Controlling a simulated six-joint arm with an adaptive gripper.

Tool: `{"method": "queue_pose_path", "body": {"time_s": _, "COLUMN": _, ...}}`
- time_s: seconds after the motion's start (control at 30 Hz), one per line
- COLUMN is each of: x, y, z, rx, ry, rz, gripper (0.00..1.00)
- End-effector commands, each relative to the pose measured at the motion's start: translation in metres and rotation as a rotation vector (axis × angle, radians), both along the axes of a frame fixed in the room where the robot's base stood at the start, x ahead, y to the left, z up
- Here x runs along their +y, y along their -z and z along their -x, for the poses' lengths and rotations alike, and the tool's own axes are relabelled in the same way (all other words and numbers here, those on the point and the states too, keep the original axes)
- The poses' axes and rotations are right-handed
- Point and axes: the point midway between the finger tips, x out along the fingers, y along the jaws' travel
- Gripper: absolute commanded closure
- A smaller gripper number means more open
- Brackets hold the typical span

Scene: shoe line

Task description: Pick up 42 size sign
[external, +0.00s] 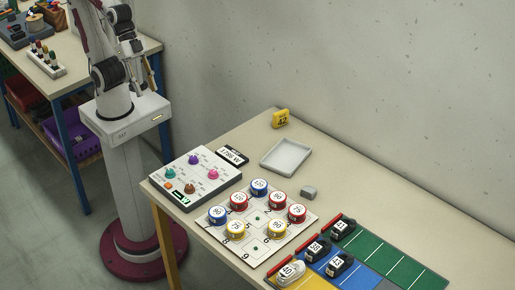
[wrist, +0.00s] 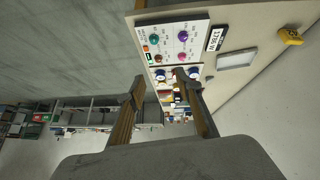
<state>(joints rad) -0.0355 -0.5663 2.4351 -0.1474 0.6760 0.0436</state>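The yellow size sign (external: 280,118) stands at the back edge of the table, behind the grey tray, and its dark number seems to read 42. In the wrist view the yellow sign (wrist: 290,36) is small, at the upper right, and its number cannot be read. My gripper (external: 152,73) is raised beside my arm, left of the table and well away from the sign. In the wrist view my gripper (wrist: 160,79) has its two brown fingers apart with nothing held between them.
A grey tray (external: 264,162) lies in front of the sign. A white control panel (external: 163,167), a board (external: 258,237) with round numbered pieces, a small grey block (external: 309,192) and coloured lanes (external: 385,250) with shoes fill the front. The wall stands close behind the table.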

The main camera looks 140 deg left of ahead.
Motion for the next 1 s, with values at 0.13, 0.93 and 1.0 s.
{"method": "queue_pose_path", "body": {"time_s": 0.13, "x": 0.001, "y": -0.003, "z": -0.037, "rx": -0.045, "ry": -0.040, "rz": 0.043, "gripper": 0.65}}
{"method": "queue_pose_path", "body": {"time_s": 0.93, "x": 0.080, "y": 0.013, "z": -0.215, "rx": -0.289, "ry": -0.391, "rz": 0.149, "gripper": 0.65}}
{"method": "queue_pose_path", "body": {"time_s": 1.0, "x": 0.093, "y": 0.018, "z": -0.227, "rx": -0.308, "ry": -0.431, "rz": 0.147, "gripper": 0.65}}
